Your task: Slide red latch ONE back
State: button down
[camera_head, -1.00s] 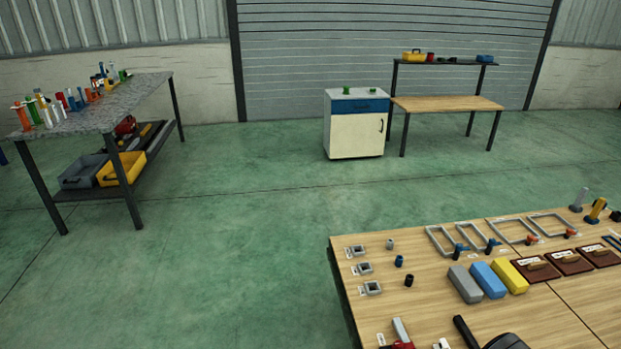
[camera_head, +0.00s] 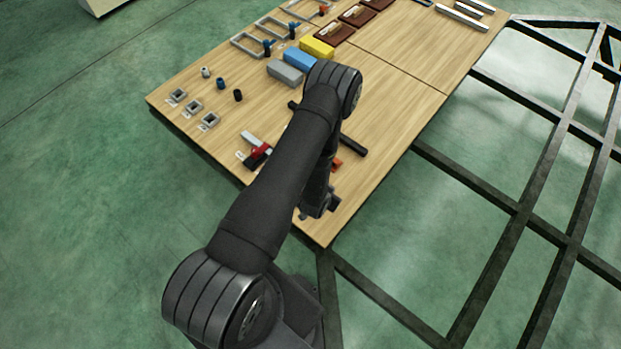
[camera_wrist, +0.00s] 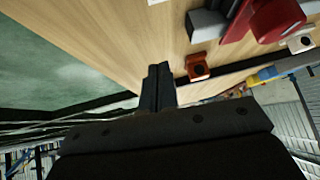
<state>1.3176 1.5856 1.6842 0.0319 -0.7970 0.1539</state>
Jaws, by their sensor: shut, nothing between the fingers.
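The red latch (camera_head: 258,150) sits near the left front edge of the wooden table, with a grey bar beside it and a small white label at its left. In the wrist view a red part (camera_wrist: 272,18), seemingly this latch, shows at upper right with grey metal next to it. My gripper (camera_wrist: 158,75) is shut and empty, its fingers together over the table. It is apart from the red part, to its left in the wrist view. In the head view my arm hides part of the table beside the latch. I cannot read the label's number.
An orange block (camera_wrist: 197,66) lies between my fingers and the red part. Grey, blue (camera_head: 300,62) and yellow (camera_head: 317,47) blocks stand farther back on the table. Small square sockets (camera_head: 194,107) line the left edge. A dark open frame (camera_head: 520,215) lies right of the table.

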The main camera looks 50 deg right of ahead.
jog(key=shift+w+d+m+y, duration=0.15)
jog(key=shift+d+m+y, duration=0.35)
jog(key=shift+d+y, duration=0.3)
jog(key=shift+w+d+r+m+g+y, duration=0.15)
jog(key=shift+d+r+m+g+y, duration=0.1)
jog(key=shift+d+m+y, duration=0.2)
jog(key=shift+w+d+r+m+g+y, duration=0.15)
jog(key=shift+d+r+m+g+y, duration=0.15)
jog(key=shift+d+y, duration=0.2)
jog(key=w+d+r+m+y, duration=0.1)
jog(key=w+r+m+y, duration=0.2)
jog(key=r+y, duration=0.3)
jog(key=shift+w+d+r+m+t, duration=0.35)
jog(key=shift+w+r, duration=0.35)
jog(key=shift+r, duration=1.5)
jog(key=shift+a, duration=0.1)
jog(key=x, duration=0.9)
jog(key=shift+a+f, duration=0.15)
jog(key=shift+a, duration=0.05)
jog(key=a, duration=0.1)
jog(key=w, duration=0.1)
jog(key=a, duration=0.1)
jog(key=shift+w+a+f, duration=0.3)
jog(key=shift+a+f, duration=0.05)
jog(key=shift+w+a, duration=0.2)
jog(key=shift+a, duration=0.25)
